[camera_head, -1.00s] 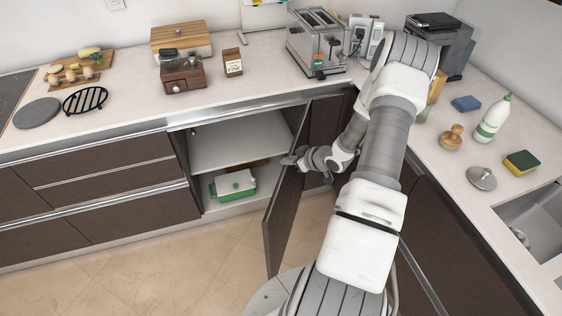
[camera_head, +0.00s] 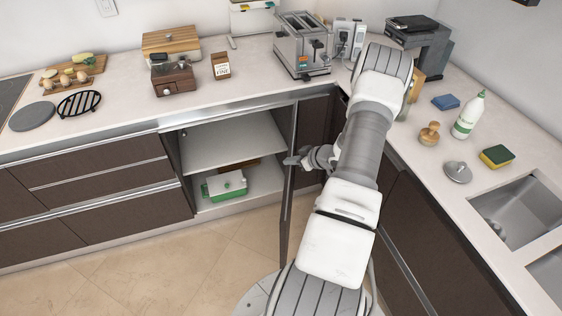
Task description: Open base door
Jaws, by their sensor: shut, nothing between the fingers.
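The base cabinet door (camera_head: 287,212) stands swung wide open and shows nearly edge-on, hinged at the right side of the cabinet opening. The open cabinet (camera_head: 228,147) shows a pale middle shelf and a lower space. My gripper (camera_head: 290,161) is at the upper part of the door, with its fingertips just past the door's edge on the cabinet side. It looks shut with nothing in it. I cannot tell whether it touches the door. My arm hides part of the area right of the door.
A green and white box (camera_head: 226,185) sits on the cabinet's lower floor. Drawers (camera_head: 100,182) stand left of the opening. The counter above holds a toaster (camera_head: 303,45) and a wooden grinder (camera_head: 174,75). The tiled floor (camera_head: 170,260) before the cabinet is clear.

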